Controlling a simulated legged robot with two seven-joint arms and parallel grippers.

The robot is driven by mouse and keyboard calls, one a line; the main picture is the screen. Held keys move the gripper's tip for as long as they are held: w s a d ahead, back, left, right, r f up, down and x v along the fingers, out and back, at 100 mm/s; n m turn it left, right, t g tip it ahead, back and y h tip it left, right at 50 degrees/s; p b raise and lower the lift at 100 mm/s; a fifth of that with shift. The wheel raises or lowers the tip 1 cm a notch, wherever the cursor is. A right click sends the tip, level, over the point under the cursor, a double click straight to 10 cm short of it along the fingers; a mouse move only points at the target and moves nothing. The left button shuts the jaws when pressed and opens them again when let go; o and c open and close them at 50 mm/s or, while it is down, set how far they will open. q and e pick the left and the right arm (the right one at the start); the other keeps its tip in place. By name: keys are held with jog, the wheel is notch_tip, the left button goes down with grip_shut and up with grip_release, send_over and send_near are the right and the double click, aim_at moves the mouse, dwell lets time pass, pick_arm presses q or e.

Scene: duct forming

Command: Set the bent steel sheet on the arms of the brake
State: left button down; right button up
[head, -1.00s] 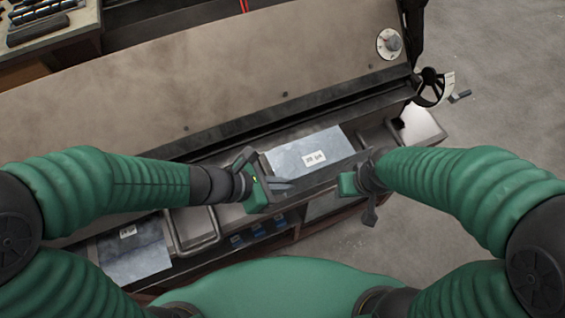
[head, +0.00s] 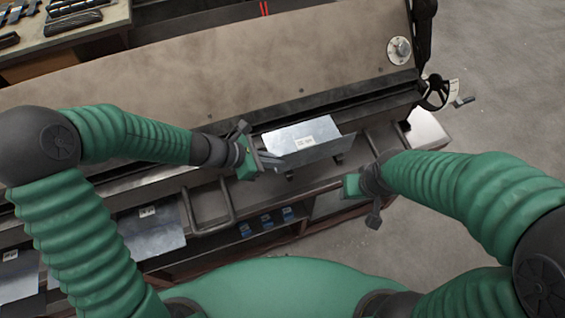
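The bent steel sheet (head: 298,133) is in the middle of the head view, over the front of the brake (head: 215,75). Its front strip is folded at an angle, and a white label faces up. My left gripper (head: 268,160) is at the sheet's left front corner and appears shut on it. The contact between the sheet and the brake below is hidden. A U-shaped bar (head: 210,228) sticks out from the brake front, left of the sheet. My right gripper (head: 358,188) is apart from the sheet, to its lower right; its finger gap cannot be made out.
Another labelled sheet (head: 148,240) lies at lower left, with part of one more (head: 18,275) beside it. Blue items (head: 267,221) sit on a shelf below the brake. A bench with tools (head: 75,32) stands at upper left. Open floor (head: 500,100) lies right.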

pick_arm(q)
jog(key=shift+w+d+f, duration=0.25)
jog(key=shift+w+f, duration=0.35)
jog(key=shift+f, duration=0.35)
jog(key=shift+s+d+f+b, duration=0.1)
jog(key=shift+s+d+b, duration=0.05)
jog(key=shift+d+b, duration=0.15)
jog(key=shift+a+f, duration=0.1)
jog(key=shift+a, duration=0.05)
jog(key=shift+w+a, duration=0.2)
jog(key=shift+a, duration=0.15)
jog(key=c, duration=2.1)
grip_release()
jog(key=shift+a, duration=0.2)
jog(key=o, duration=0.5)
jog(key=shift+a, duration=0.1)
jog(key=shift+s+d, duration=0.15)
jog(key=shift+d, duration=0.25)
jog(key=v, duration=1.6)
jog(key=shift+a+r+b, duration=0.25)
jog(key=shift+b, duration=0.05)
pick_arm(e)
jog(key=x, duration=0.2)
jog(key=shift+w+f, duration=0.3)
jog(key=shift+w, duration=0.05)
